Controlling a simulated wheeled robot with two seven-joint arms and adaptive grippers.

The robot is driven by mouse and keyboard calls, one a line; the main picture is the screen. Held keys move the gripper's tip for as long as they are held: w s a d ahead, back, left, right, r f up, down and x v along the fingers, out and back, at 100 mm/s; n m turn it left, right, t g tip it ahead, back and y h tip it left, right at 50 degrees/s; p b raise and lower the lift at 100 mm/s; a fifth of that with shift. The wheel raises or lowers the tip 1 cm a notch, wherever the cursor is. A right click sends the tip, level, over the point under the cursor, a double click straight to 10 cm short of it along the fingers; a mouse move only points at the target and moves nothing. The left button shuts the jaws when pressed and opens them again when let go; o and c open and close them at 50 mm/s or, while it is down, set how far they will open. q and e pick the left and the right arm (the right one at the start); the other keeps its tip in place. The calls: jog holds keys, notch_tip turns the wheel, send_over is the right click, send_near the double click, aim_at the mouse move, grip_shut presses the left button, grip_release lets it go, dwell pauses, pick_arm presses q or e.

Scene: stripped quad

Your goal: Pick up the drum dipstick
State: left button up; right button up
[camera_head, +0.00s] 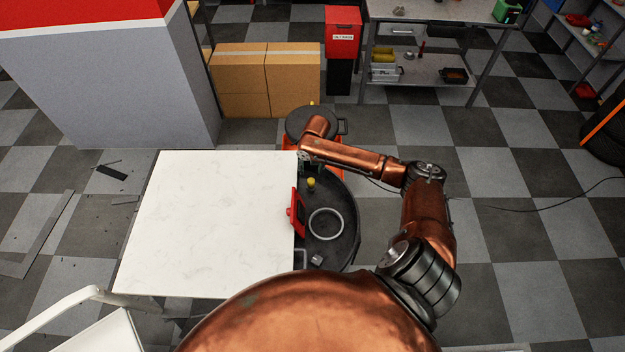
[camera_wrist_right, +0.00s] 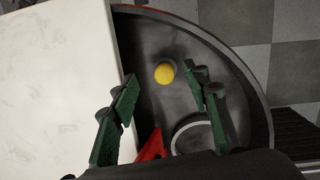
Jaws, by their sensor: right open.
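The drum dipstick (camera_head: 311,182) shows as a small yellow knob standing on the dark round drum top (camera_head: 345,215). In the right wrist view, its yellow knob (camera_wrist_right: 164,73) appears between the ends of the two green fingers; anything below the knob is hidden. My right gripper (camera_head: 305,168) is over the far part of the drum, just beyond the knob, mostly hidden by its own wrist. In the wrist view, my right gripper (camera_wrist_right: 161,78) is open, with nothing touching either finger that I can see. My left gripper is not in view.
A white table (camera_head: 215,215) adjoins the drum on the left. A red object (camera_head: 297,212) and a pale ring (camera_head: 325,224) are on the drum's near side. A second dark drum lid (camera_head: 297,122) and cardboard boxes (camera_head: 265,75) stand behind. The floor at right is mostly clear.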

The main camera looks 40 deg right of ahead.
aim_at(311, 180)
jog(key=shift+s+a+f+n+g, duration=0.15)
jog(key=shift+s+f+n, duration=0.1)
jog(key=shift+f, duration=0.4)
jog(key=shift+s+f+n+g, duration=0.15)
jog(key=shift+s+f, duration=0.1)
jog(key=shift+f, duration=0.35)
jog(key=shift+w+a+f+p, duration=0.1)
jog(key=shift+f+p, duration=0.15)
jog(key=shift+f, duration=1.25)
jog(key=shift+w+a+f+p, duration=0.1)
jog(key=shift+f+p, duration=0.1)
jog(key=shift+f, duration=1.25)
jog(key=shift+d, duration=0.1)
jog(key=c, duration=1.2)
